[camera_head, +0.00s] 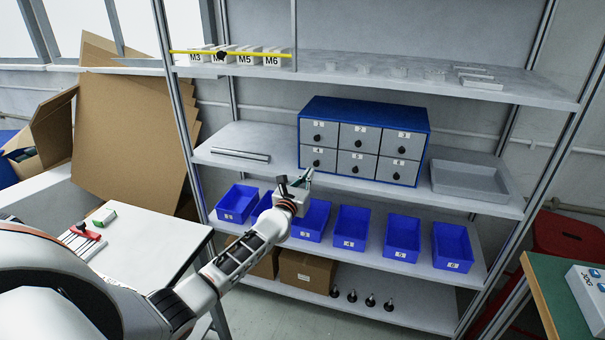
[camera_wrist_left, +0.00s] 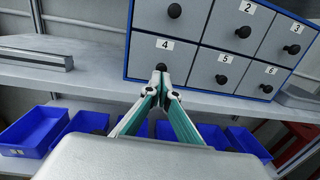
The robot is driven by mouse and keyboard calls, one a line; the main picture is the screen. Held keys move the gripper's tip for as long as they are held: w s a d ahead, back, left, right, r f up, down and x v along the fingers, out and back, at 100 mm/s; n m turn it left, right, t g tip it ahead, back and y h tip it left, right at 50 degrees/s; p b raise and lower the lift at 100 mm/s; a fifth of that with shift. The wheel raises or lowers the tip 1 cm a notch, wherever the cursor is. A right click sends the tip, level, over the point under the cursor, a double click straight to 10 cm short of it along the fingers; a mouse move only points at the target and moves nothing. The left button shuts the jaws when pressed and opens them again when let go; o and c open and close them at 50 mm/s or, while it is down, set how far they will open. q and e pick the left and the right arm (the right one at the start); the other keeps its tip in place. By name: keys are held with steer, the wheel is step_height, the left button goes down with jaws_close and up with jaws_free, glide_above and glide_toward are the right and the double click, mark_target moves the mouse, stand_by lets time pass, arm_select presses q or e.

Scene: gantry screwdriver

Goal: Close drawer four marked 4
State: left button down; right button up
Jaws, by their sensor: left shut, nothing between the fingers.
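The blue cabinet (camera_head: 365,110) stands on the middle shelf with six grey drawers in two rows. Drawer four (camera_head: 327,154) is at its lower left, with a black knob. Its front looks about level with its neighbours in the head view. In the left wrist view, drawer four (camera_wrist_left: 148,60) shows its "4" label above my fingertips. My left gripper (camera_head: 303,178) is shut and empty, just in front of the lower part of drawer four. Its fingertips (camera_wrist_left: 161,74) overlap the knob and partly hide it; I cannot tell whether they touch. My right gripper is not in view.
A grey metal bar (camera_head: 240,155) lies left of the cabinet, and a grey tray (camera_head: 470,181) stands to its right. Several blue bins (camera_head: 351,228) line the shelf below. A white table (camera_head: 150,235) is at the left. The shelf front below the cabinet is close to my gripper.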

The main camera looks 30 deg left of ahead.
arm_select(q)
steer(key=s+d+p, duration=0.1)
steer(key=s+p, duration=0.1)
steer(key=s, duration=0.7)
steer(key=s+d+f+m+g+h, duration=0.1)
steer(key=s+d+f+m+h, duration=0.2)
steer(key=s+d+f+m, duration=0.5)
steer(key=s+d+f+m+g+h, duration=0.1)
steer(key=s+d+f+m+h, duration=0.25)
steer(key=s+d+m, duration=0.8)
steer(key=s+d+f+m+g, duration=0.1)
steer(key=s+f+m+g, duration=0.1)
steer(key=s+f+m, duration=0.3)
steer(key=s+d+f+m+g, duration=0.1)
steer(key=s+f+m+g, duration=0.2)
steer(key=s+m, duration=0.8)
step_height(320, 180, down, 2)
steer(key=m+y, duration=0.1)
steer(key=m, duration=0.5)
steer(key=shift+d+m, duration=0.2)
steer(key=shift+m, duration=0.15)
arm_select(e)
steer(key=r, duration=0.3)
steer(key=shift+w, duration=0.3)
arm_select(q)
steer(key=shift+f, duration=0.1)
